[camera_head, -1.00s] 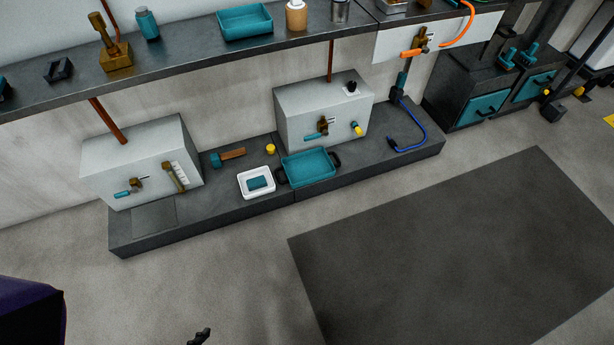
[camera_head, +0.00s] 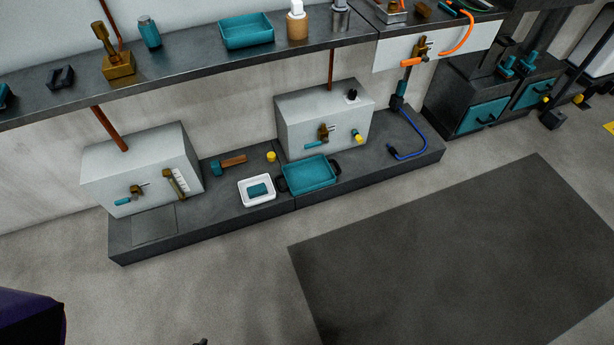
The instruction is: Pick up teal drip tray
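A teal tray (camera_head: 310,176) with dark handles at its two ends sits on the low dark plinth, in front of the right-hand pale box. It looks empty. A second teal tray (camera_head: 246,33), without visible handles, stands on the upper shelf. A small dark tip (camera_head: 201,342) shows at the bottom edge, probably of my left gripper. It is well apart from both trays, and too little shows to tell open from shut. My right gripper is out of view.
A white tub (camera_head: 257,199) with a teal block stands left of the handled tray. A hammer (camera_head: 229,163) and a yellow cap (camera_head: 271,157) lie behind. A blue hose (camera_head: 408,153) lies to the right. Open floor and a dark mat (camera_head: 460,250) lie in front of the plinth (camera_head: 200,236).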

